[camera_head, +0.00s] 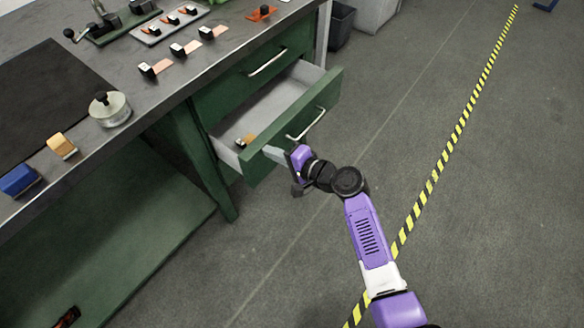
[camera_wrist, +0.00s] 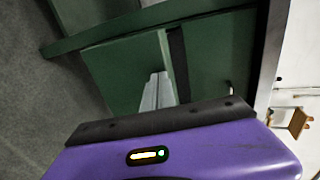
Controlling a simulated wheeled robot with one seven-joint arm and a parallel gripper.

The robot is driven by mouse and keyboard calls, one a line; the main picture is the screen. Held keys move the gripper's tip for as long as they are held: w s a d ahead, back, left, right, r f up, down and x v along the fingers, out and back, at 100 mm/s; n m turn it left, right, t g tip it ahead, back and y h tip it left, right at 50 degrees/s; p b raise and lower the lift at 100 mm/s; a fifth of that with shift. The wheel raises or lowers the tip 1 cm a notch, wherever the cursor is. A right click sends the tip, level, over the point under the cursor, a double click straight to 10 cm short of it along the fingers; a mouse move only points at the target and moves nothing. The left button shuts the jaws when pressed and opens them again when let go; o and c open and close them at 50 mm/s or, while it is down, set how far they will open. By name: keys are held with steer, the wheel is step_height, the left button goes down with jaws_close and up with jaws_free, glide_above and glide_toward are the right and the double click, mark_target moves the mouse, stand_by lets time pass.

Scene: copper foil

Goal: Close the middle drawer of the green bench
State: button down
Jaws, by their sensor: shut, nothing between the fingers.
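The green bench (camera_head: 190,152) stands at the left in the head view. Its middle drawer (camera_head: 290,125) is pulled out, with its green front, bar handle (camera_head: 307,124) and pale interior showing. My gripper (camera_head: 273,153) is at the near end of the drawer front, left of the handle. In the wrist view its grey fingers (camera_wrist: 158,92) are together and empty, pointing at green panels. I cannot tell whether they touch the drawer.
A small orange and black item (camera_head: 245,140) lies in the drawer. The drawer above (camera_head: 252,72) is shut. The worktop holds a round metal weight (camera_head: 109,108), blue and tan blocks, and several small parts. Open grey floor (camera_head: 470,200) with a striped yellow line lies to the right.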

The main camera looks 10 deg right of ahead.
steer(key=w+a+b, duration=0.7)
steer(key=w+a, duration=0.4)
steer(key=shift+w+a+r, duration=0.15)
steer(key=shift+w, duration=0.05)
steer(key=shift+a+r, duration=0.1)
